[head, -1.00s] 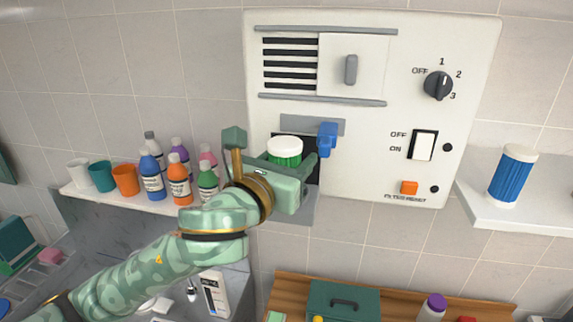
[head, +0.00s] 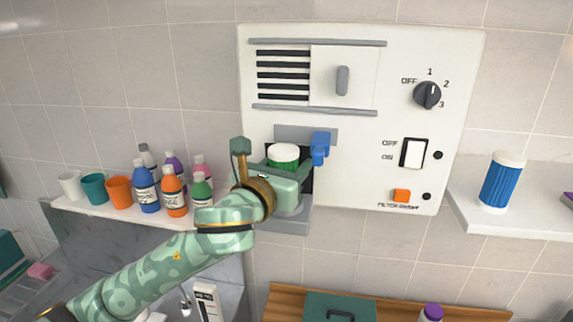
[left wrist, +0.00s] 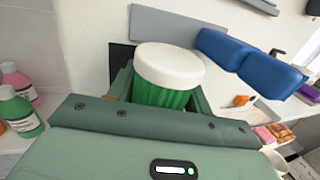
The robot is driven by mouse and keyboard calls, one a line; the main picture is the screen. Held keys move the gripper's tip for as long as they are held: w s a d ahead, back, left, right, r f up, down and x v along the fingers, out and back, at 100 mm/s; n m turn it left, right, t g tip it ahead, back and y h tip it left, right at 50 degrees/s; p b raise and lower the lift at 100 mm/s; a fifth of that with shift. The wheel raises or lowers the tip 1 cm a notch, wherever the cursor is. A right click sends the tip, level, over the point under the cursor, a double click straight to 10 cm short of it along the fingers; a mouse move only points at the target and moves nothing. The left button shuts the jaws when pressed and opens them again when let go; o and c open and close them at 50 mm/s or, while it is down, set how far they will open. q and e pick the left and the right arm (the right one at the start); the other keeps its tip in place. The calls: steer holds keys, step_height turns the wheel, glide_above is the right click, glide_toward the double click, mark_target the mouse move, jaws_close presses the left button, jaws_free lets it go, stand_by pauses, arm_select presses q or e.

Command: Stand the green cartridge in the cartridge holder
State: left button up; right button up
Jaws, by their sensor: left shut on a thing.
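The green cartridge (head: 283,163), ribbed with a white cap, is upright in my left gripper (head: 285,178). The left wrist view also shows the cartridge (left wrist: 165,82) between the fingers. The gripper is shut around it, in front of the panel's dark recess. The cartridge holder (head: 302,221) shows as a grey ledge below that recess, with a blue lever (head: 320,148) at the upper right. The gripper hides much of the cartridge's lower part, so I cannot tell whether it touches the ledge. My right gripper is not in view.
The white panel (head: 365,150) carries a dial, switch and orange button. A blue cartridge (head: 501,182) stands on the right shelf (head: 525,222). Cups and several bottles (head: 174,192) line the left shelf (head: 110,208), close to my left arm.

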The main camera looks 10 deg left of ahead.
arm_select(q)
steer(key=shift+d+f, duration=0.1)
steer(key=shift+f, duration=0.7)
steer(key=o, duration=1.1)
steer(key=shift+o, duration=0.4)
steer(key=shift+d+r, duration=0.1)
steer(key=shift+r, duration=0.1)
steer(key=shift+r, duration=0.15)
